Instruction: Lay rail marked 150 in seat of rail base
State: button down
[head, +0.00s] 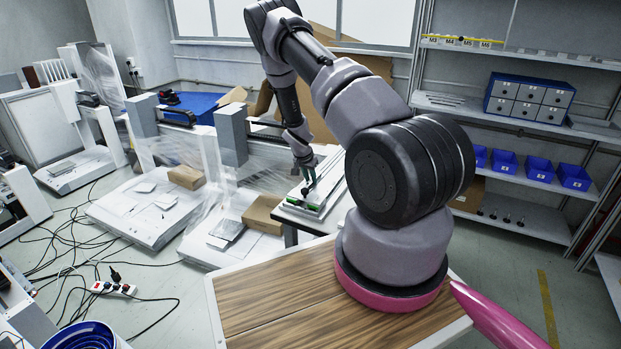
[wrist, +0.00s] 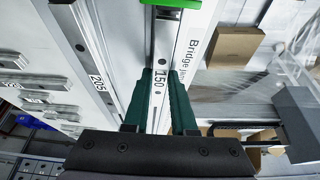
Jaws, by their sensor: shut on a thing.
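In the wrist view my gripper (wrist: 160,80) has its dark green fingers shut on a silver rail marked 150 (wrist: 158,103), one finger on each long side. The rail runs away from me, lengthwise along a pale base labelled "Bridge" (wrist: 190,38). A bright green piece (wrist: 165,3) crosses at its far end. I cannot tell whether the rail touches the seat below it. In the head view my gripper (head: 308,184) points down over the white rail base (head: 322,204), which has green pieces near its front end; the rail is too small to make out there.
Another rail marked 205 (wrist: 97,82) lies to the left in the wrist view, with several short metal pieces beyond it. A cardboard box (head: 263,213) and plastic-wrapped machines stand left of the base. A wooden-topped table (head: 270,300) is in front. Shelves with blue bins (head: 538,169) stand right.

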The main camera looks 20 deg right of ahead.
jog(key=c, duration=0.6)
grip_release()
jog(key=shift+c, duration=0.2)
jog(key=shift+r, duration=0.1)
jog(key=v, duration=1)
jog(key=shift+r, duration=0.3)
notch_tip(320, 180, up, 7)
